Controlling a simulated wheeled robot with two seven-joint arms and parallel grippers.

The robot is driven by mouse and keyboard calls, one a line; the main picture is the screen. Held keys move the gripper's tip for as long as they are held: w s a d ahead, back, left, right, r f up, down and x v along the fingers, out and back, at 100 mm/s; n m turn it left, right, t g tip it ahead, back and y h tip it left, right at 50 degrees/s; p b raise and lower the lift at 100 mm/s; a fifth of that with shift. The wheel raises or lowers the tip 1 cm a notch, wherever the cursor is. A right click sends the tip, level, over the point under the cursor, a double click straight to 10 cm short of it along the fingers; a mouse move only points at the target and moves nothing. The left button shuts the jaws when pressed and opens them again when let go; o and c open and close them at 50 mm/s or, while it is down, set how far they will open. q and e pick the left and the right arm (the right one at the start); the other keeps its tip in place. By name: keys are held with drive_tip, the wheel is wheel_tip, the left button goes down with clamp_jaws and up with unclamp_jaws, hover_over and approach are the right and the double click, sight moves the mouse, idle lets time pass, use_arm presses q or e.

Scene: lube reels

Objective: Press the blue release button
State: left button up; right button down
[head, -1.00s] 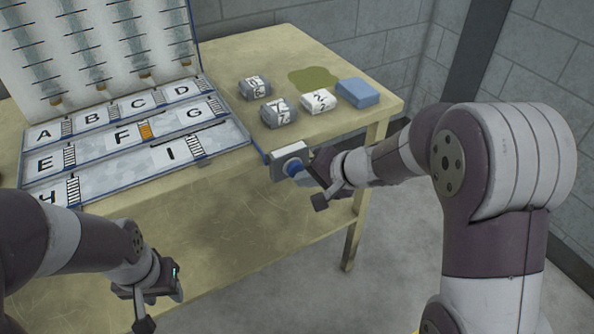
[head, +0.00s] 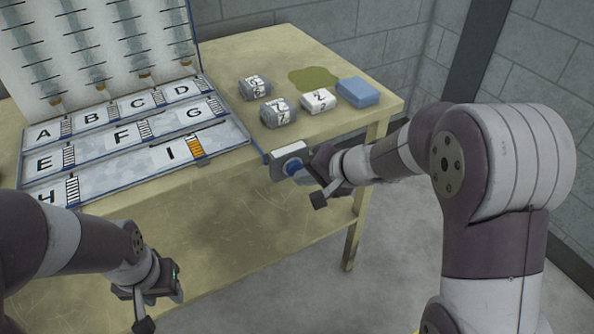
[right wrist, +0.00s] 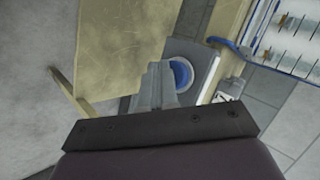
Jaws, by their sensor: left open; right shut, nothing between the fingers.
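The blue release button (head: 292,167) sits on a light grey box (head: 277,165) at the table's front right corner. In the right wrist view the button (right wrist: 182,73) is a blue disc just beyond my fingers. My right gripper (head: 318,178) is shut and empty, its tips right in front of the button; I cannot tell whether they touch it. It also shows in the right wrist view (right wrist: 156,82). My left gripper (head: 146,310) is open and empty, low in front of the table. A lettered board (head: 108,165) has striped strips; the strip beside I is orange.
Two grey wrapped blocks, one at the front (head: 278,112), a white block (head: 319,101) and a blue block (head: 357,92) lie on the table. A greenish stain (head: 313,78) is behind them. An upright panel (head: 95,50) stands behind the lettered board.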

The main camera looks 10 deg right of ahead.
drive_tip(key=shift+s+d+b, duration=0.25)
drive_tip(key=shift+s+b, duration=0.05)
drive_tip(key=shift+s, duration=0.4)
drive_tip(key=shift+s+d+b, duration=0.25)
drive_tip(key=shift+s+d, duration=0.05)
drive_tip(key=shift+s, duration=0.5)
drive_tip(key=shift+s+d+b, duration=0.2)
drive_tip(key=shift+s+d, duration=0.05)
drive_tip(key=shift+s, duration=0.5)
drive_tip(key=shift+s+d+b, duration=0.25)
drive_tip(key=shift+s+d, duration=0.05)
drive_tip(key=shift+s, duration=0.5)
idle(1.0)
